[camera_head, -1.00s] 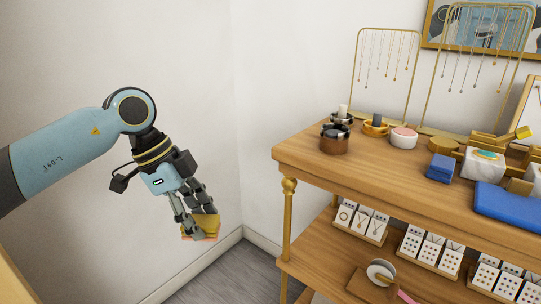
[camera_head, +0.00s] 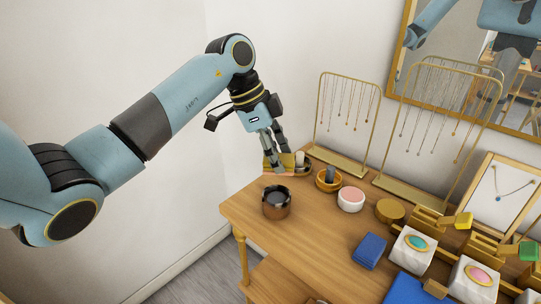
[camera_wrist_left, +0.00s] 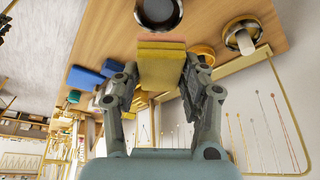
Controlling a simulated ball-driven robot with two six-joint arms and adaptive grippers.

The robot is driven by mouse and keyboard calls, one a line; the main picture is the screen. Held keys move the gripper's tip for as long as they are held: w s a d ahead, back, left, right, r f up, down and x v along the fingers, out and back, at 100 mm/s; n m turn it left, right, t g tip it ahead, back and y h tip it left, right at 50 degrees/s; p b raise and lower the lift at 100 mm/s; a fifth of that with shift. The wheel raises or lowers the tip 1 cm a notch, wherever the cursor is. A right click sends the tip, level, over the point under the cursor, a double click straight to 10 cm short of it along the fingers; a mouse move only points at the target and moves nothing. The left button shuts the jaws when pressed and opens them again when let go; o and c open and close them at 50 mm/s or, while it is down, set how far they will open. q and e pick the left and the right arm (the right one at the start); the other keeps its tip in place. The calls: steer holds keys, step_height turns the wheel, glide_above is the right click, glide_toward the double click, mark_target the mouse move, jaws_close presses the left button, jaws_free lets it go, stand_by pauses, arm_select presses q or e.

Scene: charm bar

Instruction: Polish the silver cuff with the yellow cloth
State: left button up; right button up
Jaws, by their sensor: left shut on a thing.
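My left gripper (camera_head: 278,157) is shut on a folded yellow cloth (camera_head: 268,163) with a pink layer, held near the table's back left edge. The cloth also shows between the fingers in the left wrist view (camera_wrist_left: 160,68). A round wooden stand (camera_head: 276,212) with a dark, shiny metal ring (camera_head: 276,193) at its top stands just in front of the cloth. This ring may be the silver cuff, but I cannot tell for sure. It also shows beyond the cloth in the left wrist view (camera_wrist_left: 158,12), apart from it. My right gripper is not in view.
A gold dish (camera_head: 321,184) and a pink-topped white jar (camera_head: 350,200) stand right of the stand. Necklace racks (camera_head: 320,115) line the wall. Blue boxes (camera_head: 369,251) and white ring blocks (camera_head: 410,255) stand at front right. The wooden table (camera_head: 310,255) is clear at its front left.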

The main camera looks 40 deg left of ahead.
arm_select(q)
steer(key=shift+s, duration=0.1)
steer(key=shift+r+p, duration=0.1)
steer(key=shift+p, duration=0.3)
steer(key=shift+f+b, duration=1.8)
steer(key=shift+f, duration=1.25)
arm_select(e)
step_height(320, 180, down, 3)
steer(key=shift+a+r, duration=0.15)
arm_select(q)
steer(key=shift+f, duration=0.15)
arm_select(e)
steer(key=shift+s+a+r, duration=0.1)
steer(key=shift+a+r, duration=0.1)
arm_select(q)
steer(key=shift+p, duration=0.3)
steer(key=shift+p, duration=0.3)
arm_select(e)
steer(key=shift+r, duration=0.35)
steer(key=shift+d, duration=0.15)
arm_select(q)
steer(key=shift+f, duration=0.4)
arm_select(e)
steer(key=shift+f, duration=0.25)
